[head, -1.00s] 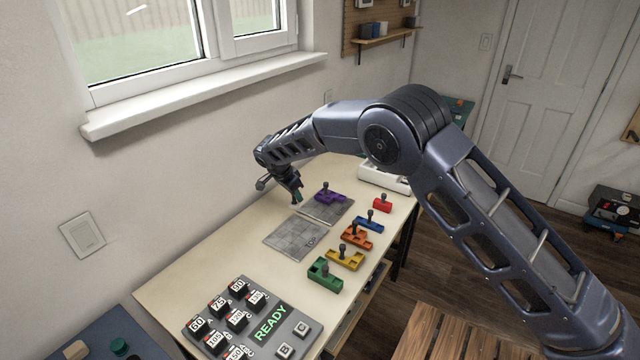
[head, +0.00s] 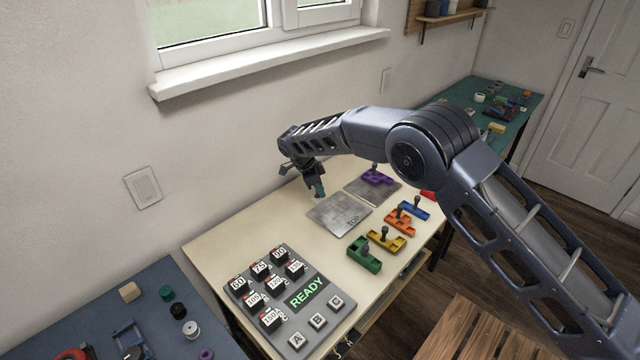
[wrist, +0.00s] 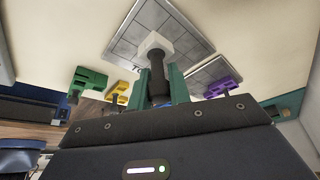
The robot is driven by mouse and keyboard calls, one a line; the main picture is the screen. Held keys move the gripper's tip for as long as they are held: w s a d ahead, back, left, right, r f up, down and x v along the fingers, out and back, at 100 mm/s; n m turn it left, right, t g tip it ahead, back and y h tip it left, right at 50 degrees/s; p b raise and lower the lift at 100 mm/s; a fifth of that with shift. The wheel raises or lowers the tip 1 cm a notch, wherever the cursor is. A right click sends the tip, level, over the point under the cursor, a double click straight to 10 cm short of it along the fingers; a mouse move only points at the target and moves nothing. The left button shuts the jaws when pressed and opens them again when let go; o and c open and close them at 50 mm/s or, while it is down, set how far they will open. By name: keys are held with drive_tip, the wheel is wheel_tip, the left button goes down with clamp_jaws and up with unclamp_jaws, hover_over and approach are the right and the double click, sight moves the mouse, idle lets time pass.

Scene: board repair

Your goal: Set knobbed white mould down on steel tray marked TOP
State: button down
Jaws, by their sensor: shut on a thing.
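My gripper (head: 319,190) is shut on the dark knob of the white mould (wrist: 155,43). In the wrist view the knob stands between two green fingers (wrist: 160,88), with the small white block beyond it. The mould is hidden or too small to make out in the head view. The grey steel tray marked TOP (head: 338,214) lies flat on the bench, and my gripper is at its back edge. A tray also shows behind the mould in the wrist view (wrist: 185,30). I cannot tell the height of the mould above the bench.
A second steel tray (head: 362,194) bears a purple mould (head: 377,178). Green (head: 364,255), yellow (head: 386,241), orange (head: 400,224), blue (head: 413,210) and red (head: 428,196) pieces line the bench's right side. A READY panel (head: 290,300) lies in front. The bench's back left is clear.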

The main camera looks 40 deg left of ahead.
sight(319, 202)
drive_tip(key=shift+f, duration=2.8)
drive_tip(key=shift+f, duration=0.45)
drive_tip(key=c, duration=1.2)
unclamp_jaws()
drive_tip(key=v, duration=1)
drive_tip(key=shift+r, duration=0.35)
